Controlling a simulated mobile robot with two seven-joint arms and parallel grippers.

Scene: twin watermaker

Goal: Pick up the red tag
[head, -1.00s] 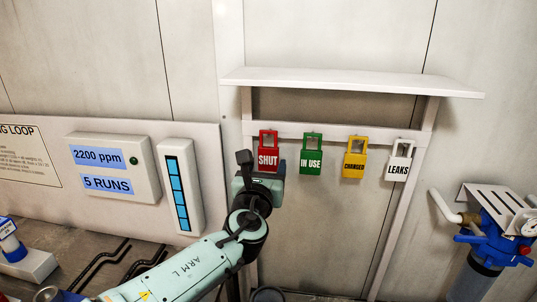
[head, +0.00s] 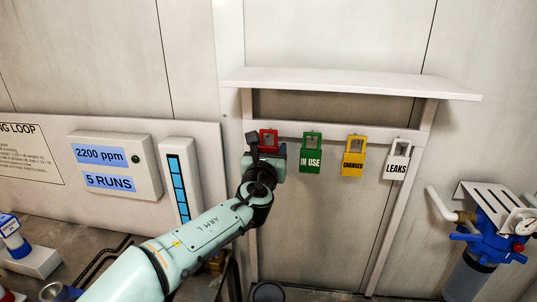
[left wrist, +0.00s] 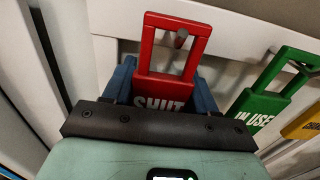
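The red tag (head: 268,137) hangs at the left end of the row of tags on the white rail. In the left wrist view the red tag (left wrist: 173,80) shows its square loop around a peg and part of the word SHUT. My left gripper (head: 265,158) is at the tag, covering its lower part in the head view. In the left wrist view the blue fingers of my left gripper (left wrist: 163,92) stand on both sides of the tag body, very close to it. I cannot tell whether they press on it. My right gripper is not in view.
A green IN USE tag (head: 311,155), a yellow CHANGED tag (head: 353,158) and a white LEAKS tag (head: 397,160) hang to the right on the same rail (head: 335,131). A white shelf (head: 350,82) juts out above them. A panel (head: 115,165) is on the left.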

